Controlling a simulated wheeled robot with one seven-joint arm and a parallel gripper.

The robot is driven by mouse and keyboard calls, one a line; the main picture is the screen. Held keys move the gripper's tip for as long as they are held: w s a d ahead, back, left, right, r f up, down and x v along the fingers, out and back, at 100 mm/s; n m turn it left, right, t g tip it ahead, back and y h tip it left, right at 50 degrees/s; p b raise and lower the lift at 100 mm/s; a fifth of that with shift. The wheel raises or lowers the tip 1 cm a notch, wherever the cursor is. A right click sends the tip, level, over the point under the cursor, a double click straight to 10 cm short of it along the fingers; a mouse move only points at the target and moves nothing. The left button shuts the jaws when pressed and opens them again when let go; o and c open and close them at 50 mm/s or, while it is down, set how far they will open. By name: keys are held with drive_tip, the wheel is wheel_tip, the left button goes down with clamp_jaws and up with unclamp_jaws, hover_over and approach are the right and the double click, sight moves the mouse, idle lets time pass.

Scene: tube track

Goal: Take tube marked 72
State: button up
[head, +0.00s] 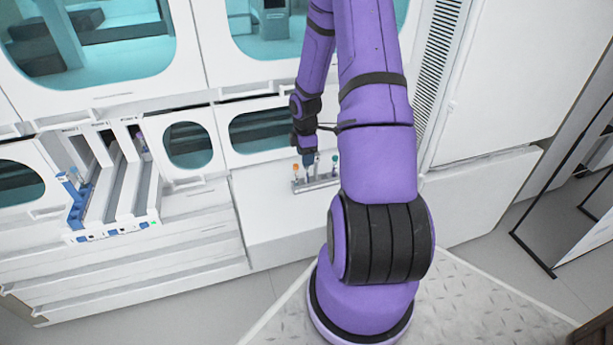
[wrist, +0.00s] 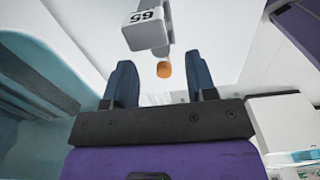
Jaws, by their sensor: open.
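In the head view my gripper (head: 308,160) is low over a small rack (head: 316,184) on the white bench, partly hidden by my arm. A tube with an orange cap (head: 295,168) stands at the rack's left and one with a green cap (head: 335,159) at its right. In the wrist view my gripper (wrist: 160,68) is open, its two dark blue fingers apart. An orange cap (wrist: 164,70) shows between them. A white block (wrist: 147,28) beyond bears a number, seen turned, looking like 65 or 59. I cannot read 72 on anything.
At the left in the head view, a white slotted track unit (head: 112,232) with blue parts holds several small coloured items. The white bench (head: 262,222) is clear to the left of the rack. White cabinet walls with teal windows (head: 262,130) stand close behind my gripper.

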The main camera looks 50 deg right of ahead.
wheel_tip(320, 180, down, 4)
drive_tip(key=shift+s+d+f, duration=0.1)
drive_tip(key=shift+d, duration=0.05)
drive_tip(key=c, duration=0.9)
drive_tip(key=shift+o, duration=0.2)
wheel_tip(320, 180, up, 18)
idle(0.4)
